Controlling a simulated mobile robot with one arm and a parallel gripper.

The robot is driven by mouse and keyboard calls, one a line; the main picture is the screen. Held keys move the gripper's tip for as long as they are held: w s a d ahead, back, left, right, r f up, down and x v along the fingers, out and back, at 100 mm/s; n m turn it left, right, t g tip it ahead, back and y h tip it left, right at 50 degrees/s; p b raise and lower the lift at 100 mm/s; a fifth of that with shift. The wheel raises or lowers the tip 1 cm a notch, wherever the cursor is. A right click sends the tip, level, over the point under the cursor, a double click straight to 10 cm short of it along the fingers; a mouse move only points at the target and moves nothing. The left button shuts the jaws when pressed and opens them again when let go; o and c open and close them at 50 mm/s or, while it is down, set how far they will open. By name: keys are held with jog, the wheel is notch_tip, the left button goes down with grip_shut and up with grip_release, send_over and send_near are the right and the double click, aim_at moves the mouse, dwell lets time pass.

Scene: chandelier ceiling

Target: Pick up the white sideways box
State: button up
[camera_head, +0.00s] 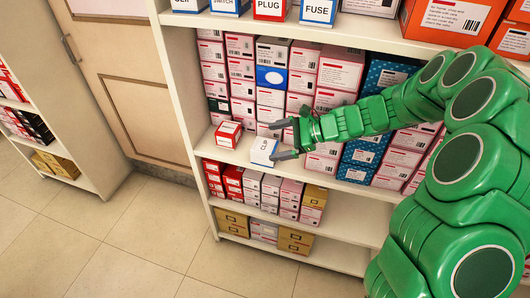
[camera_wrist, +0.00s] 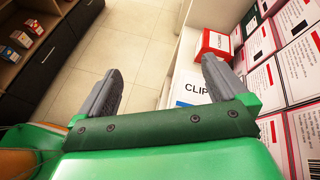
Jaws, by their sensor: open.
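The white box (camera_head: 263,151) with "CLIP" lettering and a blue edge lies near the front edge of the middle shelf. In the wrist view the white box (camera_wrist: 188,88) shows beside the right finger, which hides part of it. My gripper (camera_head: 275,140) is open and empty, with its fingers at the box's right side in the head view. In the wrist view my gripper (camera_wrist: 160,72) has its fingers wide apart, with floor showing between them left of the box. I cannot tell whether a finger touches the box.
A red and white box (camera_head: 228,134) stands just left on the same shelf (camera_head: 241,155). Stacked pink-white boxes (camera_head: 272,97) and blue boxes (camera_head: 363,150) fill the back. An upper shelf (camera_head: 270,27) lies above. The tiled floor (camera_head: 130,235) in front is clear.

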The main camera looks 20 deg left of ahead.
aim_at(276, 151)
jog(key=w+f+m, duration=0.1)
jog(key=w+f, duration=0.1)
jog(key=f, duration=0.1)
jog(key=w+f+m+t, duration=0.1)
jog(key=w+f+m, duration=0.1)
jog(key=w+f, duration=0.1)
jog(key=w+f+m+t+y, duration=0.1)
jog(key=w+f+m, duration=0.1)
jog(key=f, duration=0.2)
jog(key=shift+w+f, duration=0.3)
jog(key=shift+d+f+m, duration=0.15)
jog(key=shift+f+m, duration=0.15)
jog(key=shift+f, duration=0.15)
jog(key=shift+f+x, duration=0.15)
jog(key=shift+x, duration=1.8)
jog(key=shift+f+x, duration=0.15)
jog(key=shift+x, duration=1.75)
jog(key=shift+d, duration=0.1)
jog(key=shift+c, duration=0.2)
jog(key=c, duration=0.9)
